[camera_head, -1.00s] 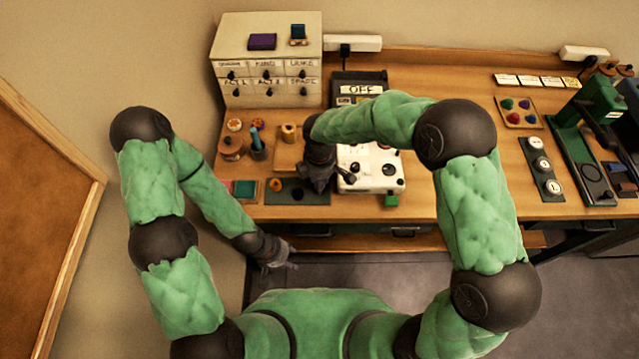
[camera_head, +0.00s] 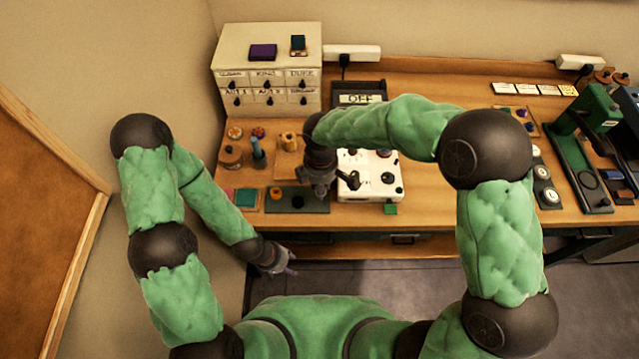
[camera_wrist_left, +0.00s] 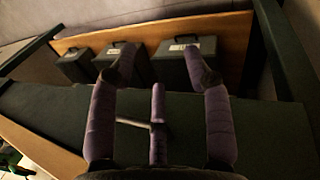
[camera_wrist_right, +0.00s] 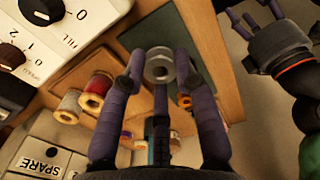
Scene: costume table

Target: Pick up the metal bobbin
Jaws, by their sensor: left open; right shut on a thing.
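The metal bobbin (camera_wrist_right: 159,66) is a silver ring-shaped piece with a hole in its middle. In the right wrist view it sits between the fingertips of my right gripper (camera_wrist_right: 158,72), which is shut on it. In the head view my right gripper (camera_head: 319,190) is over the right end of the dark mat (camera_head: 315,207), beside the white machine, and hides the bobbin. My left gripper (camera_head: 280,262) is in front of the table's front edge, low and empty. The left wrist view shows its fingers (camera_wrist_left: 160,65) spread open.
The white dial machine (camera_head: 371,191) stands right of my right gripper. Wooden spools (camera_wrist_right: 97,88) and other small items lie around the mat. A drawer cabinet (camera_head: 267,65) is at the back left. Dark cases (camera_wrist_left: 115,62) show in the left wrist view.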

